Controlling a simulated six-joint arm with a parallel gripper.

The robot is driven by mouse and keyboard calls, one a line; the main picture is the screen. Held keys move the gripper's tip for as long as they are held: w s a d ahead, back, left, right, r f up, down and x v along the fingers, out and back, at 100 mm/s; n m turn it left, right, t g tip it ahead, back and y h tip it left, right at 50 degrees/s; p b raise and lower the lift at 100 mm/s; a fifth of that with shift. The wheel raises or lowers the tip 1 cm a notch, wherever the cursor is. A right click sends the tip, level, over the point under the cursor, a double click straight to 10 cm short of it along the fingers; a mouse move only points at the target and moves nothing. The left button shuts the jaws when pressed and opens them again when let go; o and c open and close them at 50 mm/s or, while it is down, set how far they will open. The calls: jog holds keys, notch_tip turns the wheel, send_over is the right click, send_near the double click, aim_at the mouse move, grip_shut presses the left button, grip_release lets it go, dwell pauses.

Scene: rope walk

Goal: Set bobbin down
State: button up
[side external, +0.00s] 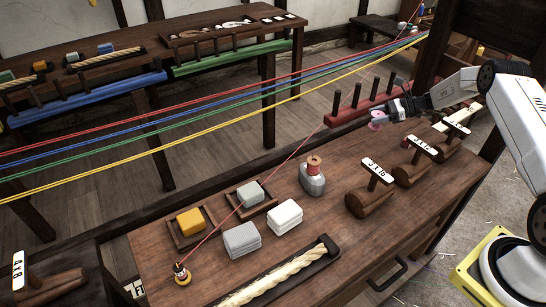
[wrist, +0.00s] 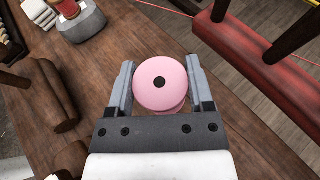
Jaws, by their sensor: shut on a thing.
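A pink bobbin (wrist: 162,95) sits between the two fingers of my gripper (wrist: 160,66), its round flange facing the wrist camera. In the side view the pink bobbin (side external: 376,122) is at the tips of my gripper (side external: 388,113), near the far edge of the wooden bench (side external: 335,222). My gripper is shut on it. A red rack (side external: 362,109) with dark upright pegs is just beyond the bobbin, and it shows at the right of the wrist view (wrist: 255,62). I cannot tell the gap between bobbin and bench.
Dark wooden tools with white labels (side external: 370,197) stand along the bench's right side. Red, blue, green and yellow strands (side external: 200,110) stretch behind the bench.

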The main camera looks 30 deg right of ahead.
jog(key=shift+w+a+r, duration=0.15)
jog(key=shift+w+a, duration=0.15)
jog(key=shift+a, duration=0.25)
jog(key=a+m+t+h, duration=0.4)
jog(key=a+m+h, duration=0.2)
jog(key=a, duration=0.6)
jog(key=shift+s+a+m+t, duration=0.3)
jog(key=shift+s+a, duration=0.05)
jog(key=shift+f, duration=2.95)
jog(key=shift+f, duration=0.15)
jog(key=shift+f, duration=1.95)
jog(key=shift+f, duration=0.1)
